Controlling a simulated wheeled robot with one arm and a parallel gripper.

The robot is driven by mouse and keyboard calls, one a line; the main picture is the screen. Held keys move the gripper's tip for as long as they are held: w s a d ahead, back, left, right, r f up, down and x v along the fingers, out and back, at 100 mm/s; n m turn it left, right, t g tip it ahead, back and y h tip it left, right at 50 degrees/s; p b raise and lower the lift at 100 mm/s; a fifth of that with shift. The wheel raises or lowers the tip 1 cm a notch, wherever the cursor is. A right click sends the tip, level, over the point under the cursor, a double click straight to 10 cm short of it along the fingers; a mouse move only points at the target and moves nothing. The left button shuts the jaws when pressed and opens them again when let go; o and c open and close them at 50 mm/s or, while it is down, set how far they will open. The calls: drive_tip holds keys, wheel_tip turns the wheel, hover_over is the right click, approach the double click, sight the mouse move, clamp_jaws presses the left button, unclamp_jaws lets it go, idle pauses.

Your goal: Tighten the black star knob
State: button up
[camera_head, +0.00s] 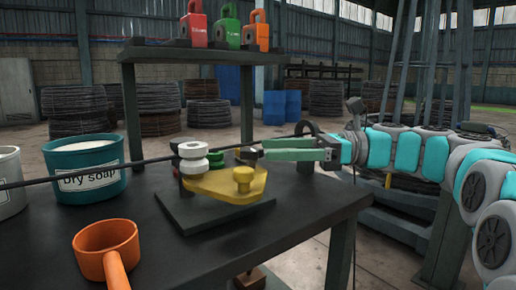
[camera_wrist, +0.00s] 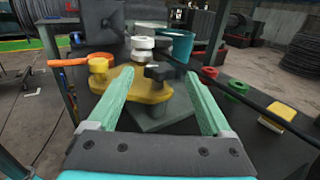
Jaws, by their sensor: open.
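The black star knob (camera_wrist: 160,71) sits on the yellow plate (camera_wrist: 128,88) in the wrist view, towards its right end. My gripper (camera_wrist: 157,76) is open, with one green finger to each side of the knob and clear gaps between. I cannot tell whether the fingertips are level with the knob. In the head view my gripper (camera_head: 262,151) reaches in from the right, above the yellow plate (camera_head: 218,186); the knob is not clearly visible there. A yellow knob (camera_head: 243,176) and a white spool (camera_head: 193,152) also stand on the plate.
A dark cable (camera_head: 100,172) runs past the spool. A tub labelled dry soap (camera_head: 88,168) and an orange cup (camera_head: 104,244) stand on the black table (camera_head: 200,262). Red (camera_wrist: 210,73) and green (camera_wrist: 236,88) pieces lie right of the plate in the wrist view.

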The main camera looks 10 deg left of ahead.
sight(258, 149)
drive_tip(key=shift+x, duration=1.95)
drive_tip(key=shift+c, duration=0.4)
clamp_jaws()
